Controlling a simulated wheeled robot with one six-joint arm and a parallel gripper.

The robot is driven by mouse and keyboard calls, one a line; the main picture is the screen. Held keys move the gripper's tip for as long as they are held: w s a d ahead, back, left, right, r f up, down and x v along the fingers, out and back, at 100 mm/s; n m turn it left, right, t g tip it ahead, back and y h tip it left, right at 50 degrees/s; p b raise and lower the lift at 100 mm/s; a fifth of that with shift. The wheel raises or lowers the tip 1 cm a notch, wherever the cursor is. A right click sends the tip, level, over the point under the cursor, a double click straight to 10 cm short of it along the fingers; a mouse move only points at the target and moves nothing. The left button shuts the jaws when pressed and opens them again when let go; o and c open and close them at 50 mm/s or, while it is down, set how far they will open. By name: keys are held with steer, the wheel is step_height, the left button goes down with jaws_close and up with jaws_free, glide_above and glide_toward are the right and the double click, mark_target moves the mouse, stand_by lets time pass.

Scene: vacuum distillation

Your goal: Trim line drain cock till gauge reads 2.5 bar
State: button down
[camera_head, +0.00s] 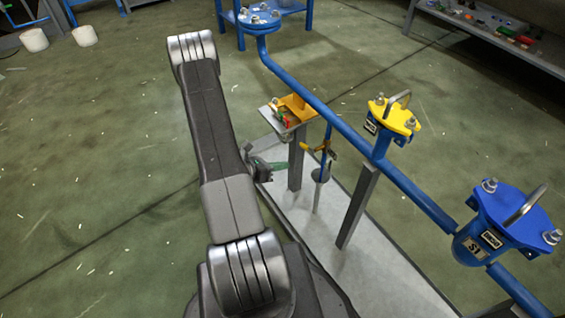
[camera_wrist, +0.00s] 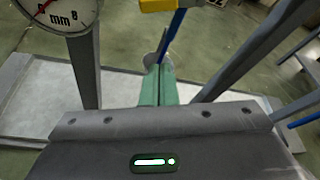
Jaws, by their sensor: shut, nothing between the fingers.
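A yellow lever (camera_head: 312,148), which looks like the drain cock's handle, sits on a thin blue drop pipe (camera_head: 327,136) beneath the blue line. A yellow part (camera_wrist: 160,5) is cut off at the top of the wrist view, above the blue pipe (camera_wrist: 178,30). My gripper (camera_head: 284,165) has green fingers and is left of and slightly below the lever, apart from it. In the wrist view my gripper (camera_wrist: 158,70) is shut and empty, pointing toward the pipe's lower end. A round dial (camera_wrist: 62,12) with a red needle reads "mm" and "8"; its top is cut off. No bar reading is legible.
A small grey cup (camera_head: 321,172) on a rod stands below the lever. Grey posts (camera_head: 357,208) carry the blue line (camera_head: 330,120) over a pale base plate (camera_head: 310,232). A yellow-flanged fitting (camera_head: 395,115) and a blue vessel (camera_head: 505,222) stand right. Open floor lies left.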

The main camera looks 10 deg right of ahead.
mark_target(307, 148)
steer(key=w+d+r+b, duration=0.1)
steer(key=w+d+b, duration=0.1)
steer(key=d, duration=0.5)
steer(key=shift+w, duration=0.5)
steer(key=shift+d+r, duration=0.1)
steer(key=shift+r, duration=0.05)
steer(key=shift+w+r, duration=0.3)
steer(key=shift+r, duration=0.4)
